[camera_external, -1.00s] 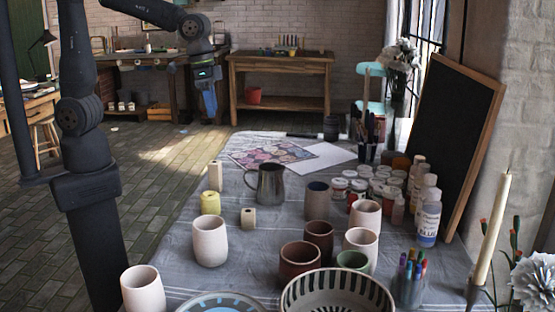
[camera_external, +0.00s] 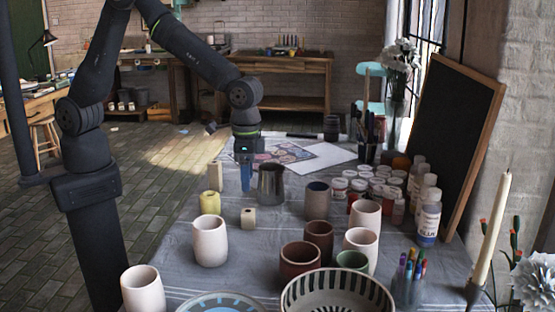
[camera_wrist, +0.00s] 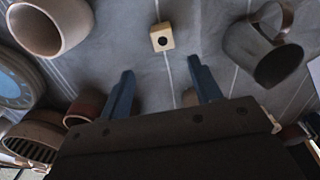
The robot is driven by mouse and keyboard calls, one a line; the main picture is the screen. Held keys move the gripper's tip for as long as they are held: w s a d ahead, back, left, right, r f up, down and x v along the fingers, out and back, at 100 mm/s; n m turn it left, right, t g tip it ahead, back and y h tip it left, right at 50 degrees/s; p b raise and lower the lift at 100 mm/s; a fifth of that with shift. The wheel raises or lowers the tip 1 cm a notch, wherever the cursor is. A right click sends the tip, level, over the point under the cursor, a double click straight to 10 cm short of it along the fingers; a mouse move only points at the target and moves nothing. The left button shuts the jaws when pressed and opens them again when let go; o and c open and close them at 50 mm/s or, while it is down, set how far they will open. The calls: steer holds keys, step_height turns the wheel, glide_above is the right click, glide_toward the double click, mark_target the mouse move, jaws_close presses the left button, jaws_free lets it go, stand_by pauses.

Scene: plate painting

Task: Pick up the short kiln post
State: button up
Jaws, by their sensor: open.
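The short kiln post (camera_external: 248,217) is a small beige block with a dark hole. It stands on the grey cloth in front of the metal pitcher (camera_external: 271,184). In the wrist view the short post (camera_wrist: 162,43) lies just beyond the fingertips, roughly centred between them. My gripper (camera_external: 245,187) points down above the table, behind the post and left of the pitcher. In the wrist view my gripper (camera_wrist: 161,67) has its two blue fingers spread apart, with nothing held. A taller beige post (camera_external: 215,176) stands to the left.
A yellow jar (camera_external: 211,204) and a cream cup (camera_external: 210,241) stand left of the short post. Several cups, a striped bowl (camera_external: 337,290) and paint jars (camera_external: 376,182) crowd the right and front. Bare cloth surrounds the post.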

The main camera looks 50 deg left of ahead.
mark_target(248, 211)
step_height(248, 211, down, 7)
steer(key=shift+r, duration=0.1)
steer(key=shift+w+a+f, duration=0.1)
steer(key=shift+f, duration=1.25)
steer(key=shift+w+a+f, duration=0.1)
steer(key=shift+f, duration=1.25)
steer(key=shift+c, duration=0.5)
steer(key=c, duration=1)
